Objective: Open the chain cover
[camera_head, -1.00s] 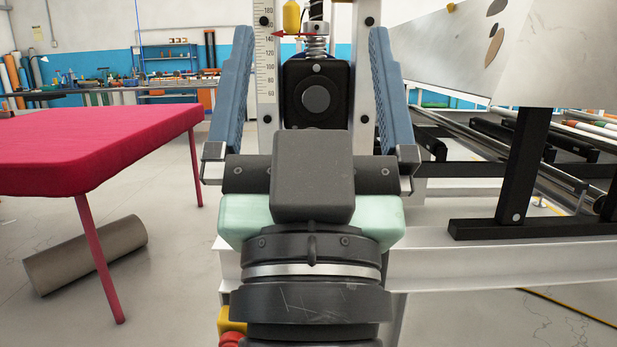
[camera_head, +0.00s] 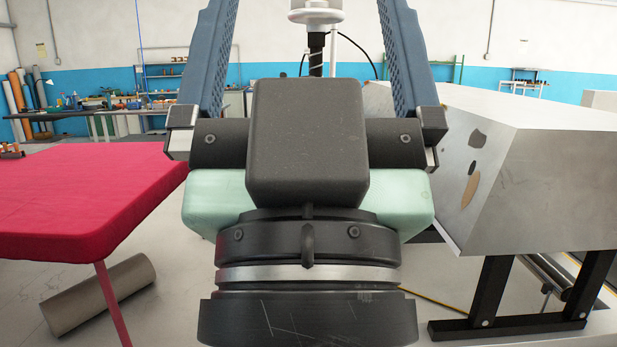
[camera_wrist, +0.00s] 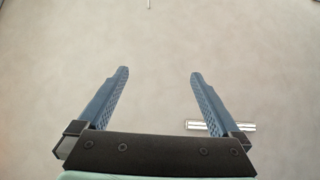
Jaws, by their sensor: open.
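A large grey metal housing (camera_head: 540,185) with dark cutouts in its side face stands at the right in the head view, on black legs. It may be the chain cover; I cannot tell for sure, and no handle shows on it. My gripper (camera_wrist: 158,72) is open and empty in the wrist view, its two blue fingers spread apart over a plain pale surface.
A table with a red cover (camera_head: 90,195) stands at the left, with a brown roll (camera_head: 98,293) on the floor by it. A white and black post (camera_head: 316,40) shows behind my gripper. A workbench lines the back wall. A pale strip (camera_wrist: 220,126) lies behind the right finger.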

